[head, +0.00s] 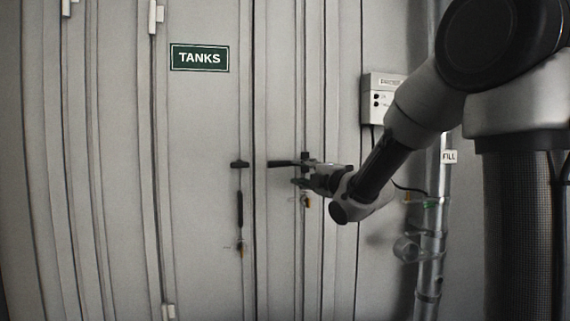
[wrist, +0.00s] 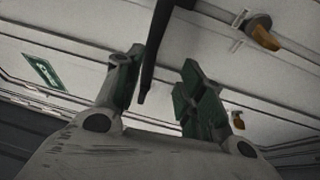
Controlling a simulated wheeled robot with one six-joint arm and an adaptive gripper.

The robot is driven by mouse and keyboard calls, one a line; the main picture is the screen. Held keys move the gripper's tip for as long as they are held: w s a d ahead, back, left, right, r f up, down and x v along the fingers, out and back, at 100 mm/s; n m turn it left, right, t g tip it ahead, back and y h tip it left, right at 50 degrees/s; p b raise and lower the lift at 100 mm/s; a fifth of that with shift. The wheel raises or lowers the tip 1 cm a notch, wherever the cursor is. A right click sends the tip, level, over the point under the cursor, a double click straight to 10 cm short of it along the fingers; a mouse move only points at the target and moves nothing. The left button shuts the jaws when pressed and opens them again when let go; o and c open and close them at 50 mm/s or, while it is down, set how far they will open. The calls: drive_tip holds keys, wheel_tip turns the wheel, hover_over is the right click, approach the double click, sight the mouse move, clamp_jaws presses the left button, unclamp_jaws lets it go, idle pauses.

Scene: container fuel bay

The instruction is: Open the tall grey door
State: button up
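The tall grey door (head: 200,120) fills the left and middle of the head view, with a green TANKS sign (head: 200,58). It looks closed. A black handle (head: 285,163) near my gripper (head: 300,174) lies level, pointing left. Another black handle (head: 240,208) on the left leaf hangs straight down. In the wrist view my gripper (wrist: 160,90) is open, its green-padded fingers apart. A dark handle bar (wrist: 158,45) shows between them, with gaps on both sides; whether it touches a finger I cannot tell.
Orange fittings hang below the handles, one (head: 305,202) near my gripper and one (head: 240,246) on the left. A grey control box (head: 382,100) is on the wall at right. A vertical pipe (head: 432,220) with a FILL label (head: 449,157) stands beyond it.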

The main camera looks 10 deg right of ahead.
sight(288, 164)
drive_tip(key=shift+n+y, duration=0.3)
drive_tip(key=shift+n, duration=0.4)
drive_tip(key=x, duration=0.4)
drive_tip(key=r+x, duration=0.1)
drive_tip(key=x, duration=0.2)
drive_tip(key=shift+w+a+r, duration=0.2)
drive_tip(key=shift+a+r, duration=0.05)
clamp_jaws()
